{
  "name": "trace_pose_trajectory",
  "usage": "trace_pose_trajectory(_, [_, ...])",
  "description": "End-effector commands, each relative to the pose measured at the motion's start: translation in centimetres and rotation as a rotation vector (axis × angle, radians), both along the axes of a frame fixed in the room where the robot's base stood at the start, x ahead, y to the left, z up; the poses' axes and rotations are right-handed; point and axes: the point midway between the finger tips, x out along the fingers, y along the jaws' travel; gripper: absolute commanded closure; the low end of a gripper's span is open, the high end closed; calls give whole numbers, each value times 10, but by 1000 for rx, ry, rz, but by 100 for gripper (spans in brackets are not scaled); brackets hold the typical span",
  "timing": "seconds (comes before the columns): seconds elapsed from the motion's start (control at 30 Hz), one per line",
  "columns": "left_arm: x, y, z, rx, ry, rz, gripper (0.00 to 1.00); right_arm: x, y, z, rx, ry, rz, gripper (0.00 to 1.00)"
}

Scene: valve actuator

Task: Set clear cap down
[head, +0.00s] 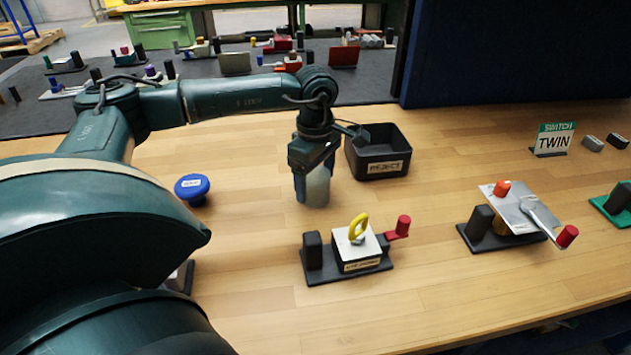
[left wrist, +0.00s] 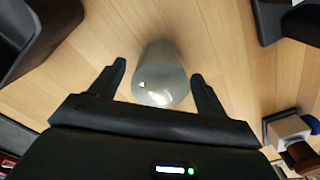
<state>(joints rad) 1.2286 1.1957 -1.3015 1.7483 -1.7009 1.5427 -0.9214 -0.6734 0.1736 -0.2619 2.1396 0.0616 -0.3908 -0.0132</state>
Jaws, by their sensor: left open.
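The clear cap (head: 316,188) is a greyish, see-through cylinder with a rounded top, and it appears to stand upright on the wooden table. My left gripper (head: 312,180) points down over it, with its fingers on either side. In the left wrist view the cap (left wrist: 161,78) lies between the open fingers of my left gripper (left wrist: 159,80), with gaps at both sides. The cap's lower part is hard to make out in the head view. My right gripper is not in view.
A black reject bin (head: 378,165) stands just behind the cap at right. A valve fixture with a yellow handle (head: 358,228) is in front. A blue knob (head: 192,187) lies to the left. Another fixture with a metal plate (head: 515,208) is at right. Bare table surrounds the cap.

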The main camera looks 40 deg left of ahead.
Motion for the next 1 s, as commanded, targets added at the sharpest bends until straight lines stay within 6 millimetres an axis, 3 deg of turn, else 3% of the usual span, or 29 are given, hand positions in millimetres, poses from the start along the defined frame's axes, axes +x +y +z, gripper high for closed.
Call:
trace_pose_trajectory(0.3, [1,0,68,-1,-5,-1,24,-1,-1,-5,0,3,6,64])
trace_pose_trajectory(0.5, [1,-1,98,-1,-2,-1,24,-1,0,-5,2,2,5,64])
trace_pose_trajectory(0.7, [0,0,109,-1,-1,0,24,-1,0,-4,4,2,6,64])
trace_pose_trajectory(1.0, [0,0,108,0,-1,0,24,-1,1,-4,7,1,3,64])
